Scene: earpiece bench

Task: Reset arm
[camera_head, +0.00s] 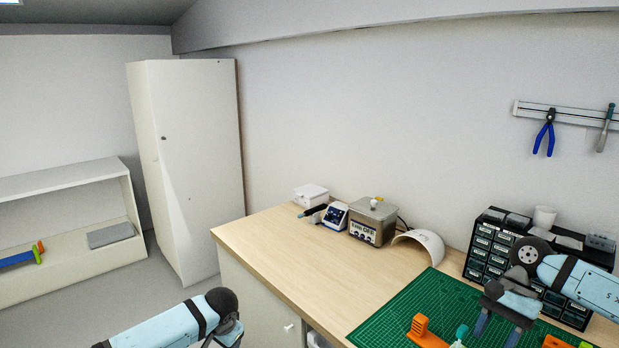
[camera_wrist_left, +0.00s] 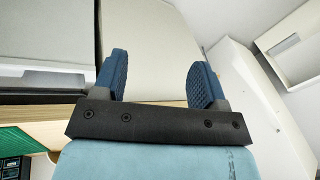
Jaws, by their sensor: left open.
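My left arm (camera_head: 175,325) comes in at the bottom of the head view, in front of the bench, and its gripper is below the picture edge there. In the left wrist view my left gripper (camera_wrist_left: 157,80) is open, its two blue ribbed fingers wide apart with nothing between them. My right arm (camera_head: 585,285) comes in from the right over the bench. My right gripper (camera_head: 497,334) points down over the green cutting mat (camera_head: 385,318), its blue fingers apart and no object visible between them.
An orange part (camera_head: 424,332) lies on the mat near my right gripper. A black drawer cabinet (camera_head: 485,247) stands behind it. A white curved shell (camera_head: 424,243), a grey device (camera_head: 371,222) and a white box (camera_head: 311,195) line the wall. The wooden bench top (camera_head: 290,245) is clear at front left.

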